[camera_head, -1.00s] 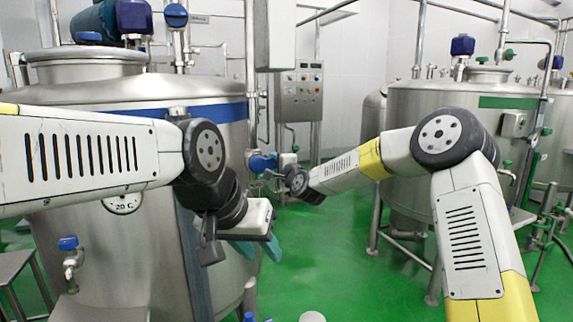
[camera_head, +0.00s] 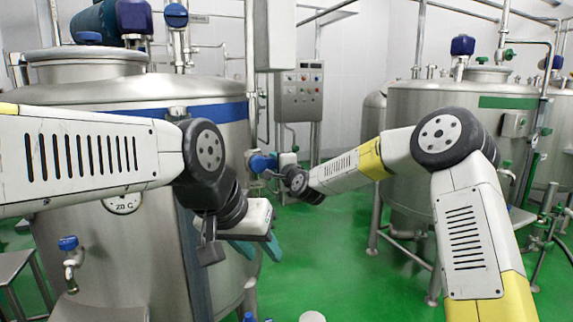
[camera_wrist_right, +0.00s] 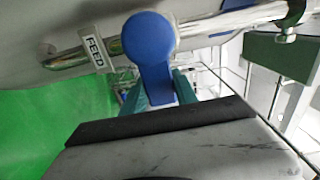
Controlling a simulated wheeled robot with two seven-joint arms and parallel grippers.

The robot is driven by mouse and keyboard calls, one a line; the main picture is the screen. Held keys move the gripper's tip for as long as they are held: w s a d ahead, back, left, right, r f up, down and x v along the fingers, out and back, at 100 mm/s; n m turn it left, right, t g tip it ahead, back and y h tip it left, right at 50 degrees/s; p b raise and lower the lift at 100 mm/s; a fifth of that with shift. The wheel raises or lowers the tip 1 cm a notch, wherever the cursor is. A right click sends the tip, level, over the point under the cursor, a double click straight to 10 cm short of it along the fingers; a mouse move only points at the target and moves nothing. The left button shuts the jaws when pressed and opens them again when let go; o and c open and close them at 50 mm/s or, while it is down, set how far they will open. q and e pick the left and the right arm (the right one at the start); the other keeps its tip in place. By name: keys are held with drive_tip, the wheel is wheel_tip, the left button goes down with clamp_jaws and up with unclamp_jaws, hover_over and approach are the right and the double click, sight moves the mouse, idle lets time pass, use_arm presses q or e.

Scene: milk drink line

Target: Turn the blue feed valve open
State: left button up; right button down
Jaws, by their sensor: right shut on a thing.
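The blue feed valve (camera_head: 262,162) is on piping at the right side of the large left tank. In the right wrist view its blue handle (camera_wrist_right: 150,45), with a rounded end, stands between the teal fingers of my right gripper (camera_wrist_right: 160,92), beside a plate reading FEED (camera_wrist_right: 95,52). The right gripper is shut on the handle; its fingertips are partly hidden. In the head view the right gripper's fingers are too small to make out clearly. My left gripper (camera_head: 259,252) hangs lower, in front of the left tank, with its teal fingers apart and empty.
The left steel tank (camera_head: 110,255) has a blue band; a second tank (camera_head: 415,175) with a green band stands at right. A control cabinet (camera_head: 300,92) is at the back wall. A blue-handled tap (camera_head: 69,245) is at lower left. Green floor (camera_head: 335,240) lies clear between the tanks.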

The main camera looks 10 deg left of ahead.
sight(253, 145)
drive_tip(key=r+n, duration=0.1)
drive_tip(key=n, duration=0.2)
drive_tip(key=shift+s+a+r+n, duration=0.1)
drive_tip(key=shift+a+r+n, duration=0.1)
drive_tip(key=shift+r+n, duration=0.2)
drive_tip(key=n, duration=0.1)
drive_tip(key=a+r+n, duration=0.1)
drive_tip(key=n, duration=0.1)
drive_tip(key=s+r+n, duration=0.1)
drive_tip(key=n, duration=0.1)
drive_tip(key=shift+a+r, duration=0.1)
drive_tip(key=shift+a, duration=0.05)
drive_tip(key=n, duration=0.1)
drive_tip(key=a+n, duration=0.1)
drive_tip(key=n, duration=0.1)
drive_tip(key=s+r+n, duration=0.1)
drive_tip(key=shift+a+n, duration=0.3)
drive_tip(key=shift+n, duration=0.1)
drive_tip(key=shift+s+a+r+n, duration=0.1)
drive_tip(key=shift+s+a+n, duration=0.15)
drive_tip(key=shift+n, duration=0.45)
drive_tip(key=shift+s+a+n, duration=0.1)
drive_tip(key=shift+a+n, duration=0.2)
drive_tip(key=shift+n, duration=0.4)
drive_tip(key=shift+s+a+r+n, duration=0.1)
drive_tip(key=shift+s+a+n, duration=0.15)
drive_tip(key=shift+n, duration=0.45)
drive_tip(key=c, duration=1.2)
unclamp_jaws()
drive_tip(key=shift+o, duration=1.2)
